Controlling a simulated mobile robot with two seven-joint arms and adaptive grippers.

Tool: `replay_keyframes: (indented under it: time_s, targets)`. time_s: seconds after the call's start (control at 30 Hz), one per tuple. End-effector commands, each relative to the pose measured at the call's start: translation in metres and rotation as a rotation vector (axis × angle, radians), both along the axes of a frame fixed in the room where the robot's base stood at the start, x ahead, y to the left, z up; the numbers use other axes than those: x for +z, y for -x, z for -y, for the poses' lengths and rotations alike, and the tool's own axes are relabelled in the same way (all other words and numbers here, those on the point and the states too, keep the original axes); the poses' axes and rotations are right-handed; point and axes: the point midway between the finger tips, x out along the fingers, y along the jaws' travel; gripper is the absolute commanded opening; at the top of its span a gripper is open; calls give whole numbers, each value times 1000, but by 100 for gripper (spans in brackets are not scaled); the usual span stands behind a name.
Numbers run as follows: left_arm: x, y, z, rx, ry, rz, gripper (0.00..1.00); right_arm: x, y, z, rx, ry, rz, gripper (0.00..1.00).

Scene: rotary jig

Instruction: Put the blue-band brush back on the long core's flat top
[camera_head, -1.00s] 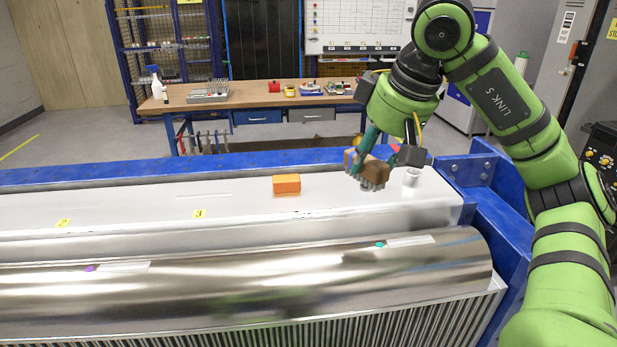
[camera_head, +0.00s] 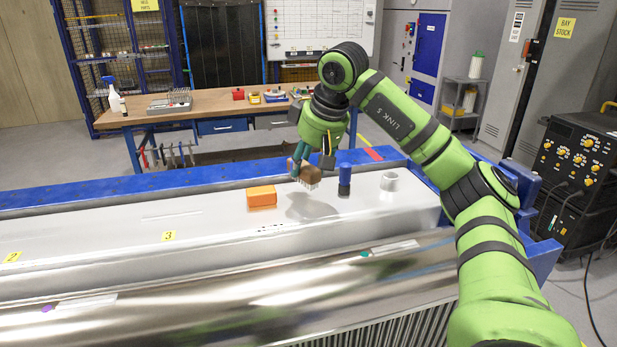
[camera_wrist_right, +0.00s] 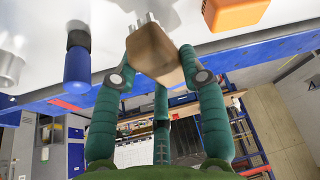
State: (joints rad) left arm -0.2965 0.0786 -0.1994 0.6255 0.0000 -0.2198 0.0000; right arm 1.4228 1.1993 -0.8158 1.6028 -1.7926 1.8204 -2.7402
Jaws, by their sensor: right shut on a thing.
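My right gripper (camera_head: 302,168) is shut on a brush, a brown wooden block (camera_head: 310,174) with pale bristles pointing down. No blue band shows on it. In the right wrist view the gripper's teal fingers (camera_wrist_right: 157,65) press on both sides of the brush (camera_wrist_right: 153,50). The brush is held above the long core's pale flat top (camera_head: 120,222), and a shadow lies below it. It is right of an orange block (camera_head: 262,198) and left of a blue cylinder with a dark lower part (camera_head: 345,172). My left gripper is out of view.
A silver ring-shaped part (camera_head: 389,181) stands right of the blue cylinder. Yellow tags 3 (camera_head: 168,236) and 2 (camera_head: 12,257) lie on the flat top, with open room around them. A shiny rounded metal surface (camera_head: 230,290) runs along the front. A blue beam (camera_head: 130,187) runs behind.

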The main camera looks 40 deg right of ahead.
Motion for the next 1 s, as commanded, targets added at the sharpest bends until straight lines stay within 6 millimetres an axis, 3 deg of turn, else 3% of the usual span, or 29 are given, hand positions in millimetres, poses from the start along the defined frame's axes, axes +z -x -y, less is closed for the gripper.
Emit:
replay_keyframes:
  time_s: [0.1,0.3,0.67,0.7,0.73,1.0]
  targets:
    - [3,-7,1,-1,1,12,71,-16,0,1,0,3,-4,16]
    - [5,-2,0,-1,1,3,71,-38,0,0,0,1,-1,16]
    - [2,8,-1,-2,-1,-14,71,-43,0,0,0,0,-1,16]
    - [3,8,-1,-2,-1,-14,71,-43,0,0,0,0,-1,54]
    - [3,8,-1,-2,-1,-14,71,-42,0,0,0,0,-1,66]
    - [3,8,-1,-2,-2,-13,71,-42,0,0,0,0,-1,66]
